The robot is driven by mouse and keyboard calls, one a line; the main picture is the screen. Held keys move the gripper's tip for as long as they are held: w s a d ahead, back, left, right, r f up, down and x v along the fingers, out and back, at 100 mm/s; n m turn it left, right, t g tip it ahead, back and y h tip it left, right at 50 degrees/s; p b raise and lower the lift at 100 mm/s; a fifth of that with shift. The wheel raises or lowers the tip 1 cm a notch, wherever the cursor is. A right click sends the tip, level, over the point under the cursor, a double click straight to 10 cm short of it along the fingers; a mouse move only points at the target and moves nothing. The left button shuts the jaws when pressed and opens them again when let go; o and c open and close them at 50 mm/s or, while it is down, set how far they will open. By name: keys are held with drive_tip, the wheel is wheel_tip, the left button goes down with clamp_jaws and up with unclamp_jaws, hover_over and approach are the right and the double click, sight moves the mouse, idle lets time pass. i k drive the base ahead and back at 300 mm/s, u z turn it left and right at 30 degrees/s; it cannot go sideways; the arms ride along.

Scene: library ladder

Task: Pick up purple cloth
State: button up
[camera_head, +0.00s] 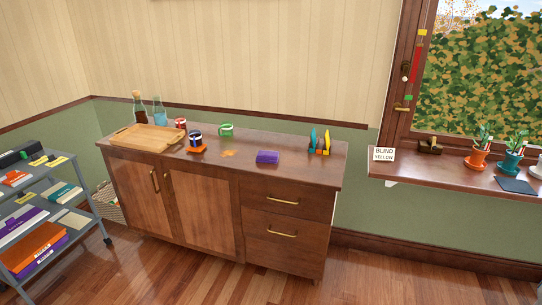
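A purple cloth (267,157) lies on the brown top of the wooden cabinet (285,170), right of the middle and fairly close to the front edge. It looks like a small folded block. Nothing covers it and nothing touches it. My gripper is not in view.
An orange patch (228,153) lies left of the cloth. A dark blue mug (196,138) stands on an orange base, with a green-banded mug (226,129) behind. A wooden tray (146,138) is at left. A shelved cart (40,205) stands far left. Floor before the cabinet is clear.

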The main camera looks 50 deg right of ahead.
sight(263, 156)
drive_tip(key=u, duration=0.05)
drive_tip(key=i, duration=0.95)
drive_tip(key=z, duration=0.05)
